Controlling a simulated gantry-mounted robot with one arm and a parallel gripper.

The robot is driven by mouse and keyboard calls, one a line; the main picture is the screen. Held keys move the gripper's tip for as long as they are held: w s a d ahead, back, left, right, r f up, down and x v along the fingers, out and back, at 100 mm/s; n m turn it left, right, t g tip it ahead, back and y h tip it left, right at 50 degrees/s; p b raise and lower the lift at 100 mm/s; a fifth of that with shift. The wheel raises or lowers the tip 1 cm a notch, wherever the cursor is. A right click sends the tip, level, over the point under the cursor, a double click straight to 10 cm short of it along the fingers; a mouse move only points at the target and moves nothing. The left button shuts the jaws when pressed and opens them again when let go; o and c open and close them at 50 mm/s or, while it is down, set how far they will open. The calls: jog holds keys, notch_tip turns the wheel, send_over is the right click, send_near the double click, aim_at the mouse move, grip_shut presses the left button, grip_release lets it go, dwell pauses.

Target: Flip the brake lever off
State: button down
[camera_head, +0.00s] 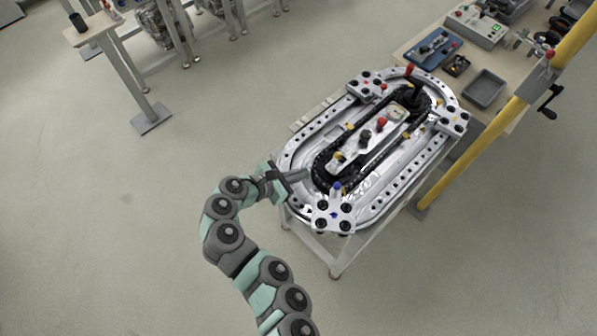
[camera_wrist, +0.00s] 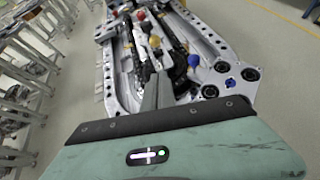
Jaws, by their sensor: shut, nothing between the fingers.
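The ring track (camera_head: 290,160) is an oval metal loop on a stand, with a black chain inside it. A red-knobbed lever (camera_head: 409,70) stands at its far end. Another red knob (camera_head: 382,122) and a dark knob (camera_head: 365,136) sit on the centre plate. I cannot tell which is the brake lever. My gripper (camera_head: 305,174) is shut and empty, over the track's near left side. In the wrist view its fingers (camera_wrist: 155,92) point along the track, left of the blue knob.
A workbench (camera_head: 410,45) with a blue tray (camera_head: 433,48), a grey bin (camera_head: 486,89) and a control box (camera_head: 476,27) stands behind the track. A yellow post (camera_head: 480,145) rises at the right. The floor left of the track is clear.

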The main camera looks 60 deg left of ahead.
aim_at(340, 156)
jog(key=w, duration=0.2)
jog(key=w+f+p, duration=0.1)
jog(key=w, duration=0.2)
jog(key=w+p, duration=0.1)
jog(key=w, duration=0.2)
jog(key=shift+w+f, duration=0.2)
jog(key=shift+f, duration=0.1)
jog(key=shift+w+d, duration=0.1)
jog(key=shift+w, duration=0.25)
jog(key=shift+p, duration=0.3)
